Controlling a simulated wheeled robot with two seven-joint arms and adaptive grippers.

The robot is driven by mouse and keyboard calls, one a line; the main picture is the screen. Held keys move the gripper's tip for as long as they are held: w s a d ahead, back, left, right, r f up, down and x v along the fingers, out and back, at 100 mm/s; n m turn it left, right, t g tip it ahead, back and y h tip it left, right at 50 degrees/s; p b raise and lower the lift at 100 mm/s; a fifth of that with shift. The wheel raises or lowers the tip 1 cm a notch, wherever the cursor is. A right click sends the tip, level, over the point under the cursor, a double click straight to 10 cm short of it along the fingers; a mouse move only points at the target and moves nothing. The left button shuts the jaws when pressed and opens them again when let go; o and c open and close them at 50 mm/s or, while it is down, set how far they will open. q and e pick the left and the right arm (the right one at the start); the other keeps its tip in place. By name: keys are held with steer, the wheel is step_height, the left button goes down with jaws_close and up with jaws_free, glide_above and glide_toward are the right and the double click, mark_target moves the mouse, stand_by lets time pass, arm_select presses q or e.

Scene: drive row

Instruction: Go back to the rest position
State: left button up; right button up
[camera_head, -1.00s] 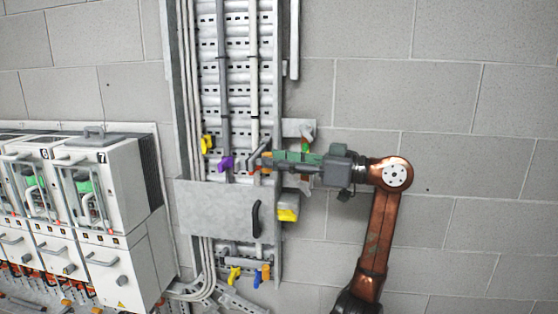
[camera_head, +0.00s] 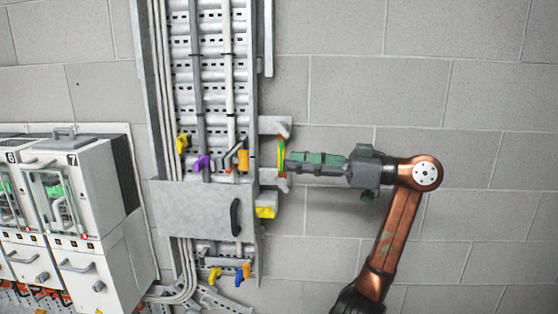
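One arm of mine, copper-coloured, rises from the lower right. No held object is visible. My other gripper is not in view.
Yellow (camera_head: 183,143), purple (camera_head: 202,163) and orange (camera_head: 243,160) clips sit on the ladder's conduits. A grey cover plate (camera_head: 195,208) with a black handle (camera_head: 235,216) crosses the ladder below. White drive cabinets (camera_head: 95,190) stand at left. The block wall (camera_head: 480,110) at right is bare.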

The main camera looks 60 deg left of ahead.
arm_select(q)
steer(key=shift+w+d, duration=0.45)
steer(key=shift+d, duration=0.05)
